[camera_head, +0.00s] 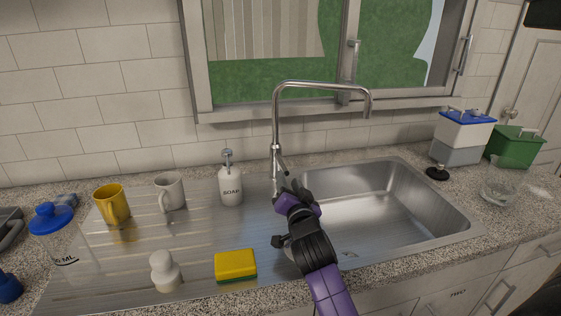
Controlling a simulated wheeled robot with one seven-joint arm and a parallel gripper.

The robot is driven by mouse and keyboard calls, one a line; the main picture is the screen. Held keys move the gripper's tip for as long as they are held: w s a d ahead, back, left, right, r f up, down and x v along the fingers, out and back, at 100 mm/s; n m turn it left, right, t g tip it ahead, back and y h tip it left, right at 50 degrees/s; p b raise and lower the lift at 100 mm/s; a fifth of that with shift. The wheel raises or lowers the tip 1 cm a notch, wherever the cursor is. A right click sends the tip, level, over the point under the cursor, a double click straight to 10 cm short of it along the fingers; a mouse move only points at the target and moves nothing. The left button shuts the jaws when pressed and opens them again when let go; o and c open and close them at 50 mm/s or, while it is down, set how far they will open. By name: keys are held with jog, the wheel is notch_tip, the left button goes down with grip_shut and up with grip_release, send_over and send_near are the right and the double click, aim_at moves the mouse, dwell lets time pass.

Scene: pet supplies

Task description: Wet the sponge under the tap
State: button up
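The sponge (236,263), yellow with a green underside, lies on the steel drainboard (207,235) left of my arm. The tap (276,120) is a tall chrome one with a bent spout whose end hangs over the sink basin (390,205). I see no water coming from it. Its small lever (282,165) sits low on the right of the stem. My gripper (287,188) is black, at the end of my purple arm, just below the lever at the basin's left edge. Whether it touches the lever, and whether its fingers are open, I cannot tell.
A soap bottle (231,186), grey mug (170,191), yellow mug (112,204), white bottle (165,271) and blue-lidded jar (60,246) stand left. A glass (497,188), blue-and-white container (462,137) and green box (514,146) stand right. The basin looks empty.

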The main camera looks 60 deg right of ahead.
aim_at(283, 164)
jog(key=p+x, duration=0.1)
jog(key=x, duration=0.7)
jog(key=shift+w+d, duration=0.1)
jog(key=shift+c, duration=0.2)
grip_shut()
dwell(1.2)
